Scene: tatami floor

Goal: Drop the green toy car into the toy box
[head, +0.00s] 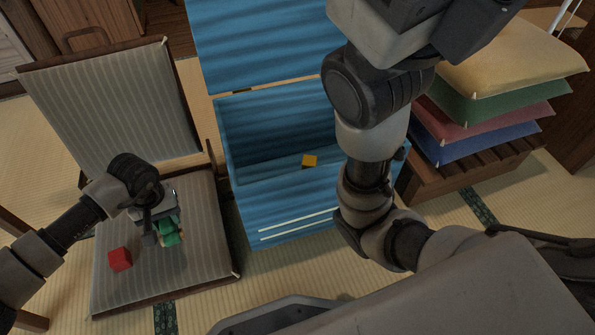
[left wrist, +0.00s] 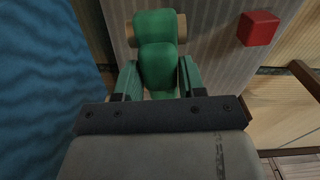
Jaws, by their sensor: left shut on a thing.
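My left gripper (head: 160,232) is shut on the green toy car (head: 172,236), above the seat of the striped chair. In the left wrist view the green car (left wrist: 157,50), with tan wheels, sits between the two fingers of the gripper (left wrist: 157,80). The blue toy box (head: 290,212) stands to the right of the chair with its lid (head: 262,40) raised. A small yellow block (head: 309,161) shows in the box. Blue ribbed surface (left wrist: 45,60) fills the left of the wrist view. My right arm covers part of the box's right side; its gripper is not visible.
A red cube (head: 119,259) lies on the chair seat (head: 205,272), left of the gripper. The chair's striped back (head: 115,110) rises behind. Stacked cushions (head: 510,75) rest on a wooden slatted stand (head: 470,165) at right. Tatami shows in front of the box.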

